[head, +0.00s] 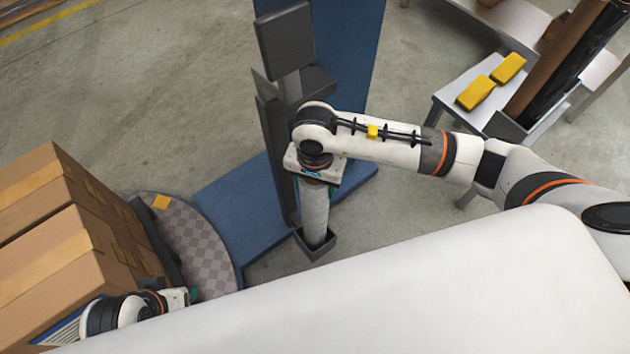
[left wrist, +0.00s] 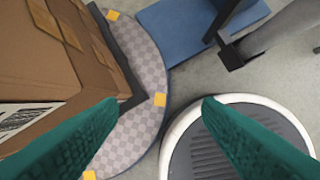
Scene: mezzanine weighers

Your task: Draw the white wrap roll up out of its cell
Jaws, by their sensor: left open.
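The white wrap roll (head: 315,212) stands upright in a small dark open-topped cell (head: 316,248) at the foot of the dark post. My right gripper (head: 315,182) points down at the roll's top end. The wrist hides most of its fingers, so I cannot tell whether they are closed on the roll. The roll's lower end is hidden inside the cell. My left gripper (left wrist: 160,103) is open and empty, with its two green fingers spread beside the cartons. In the head view its wrist shows at the lower left, with the fingers mostly hidden.
Stacked brown cartons (head: 85,235) stand on a round grey turntable (head: 205,258) at left. A dark post (head: 277,150) rises from a blue base (head: 235,205) close behind the roll. A table (head: 462,78) with two yellow blocks (head: 476,93) and tall rolls is at upper right.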

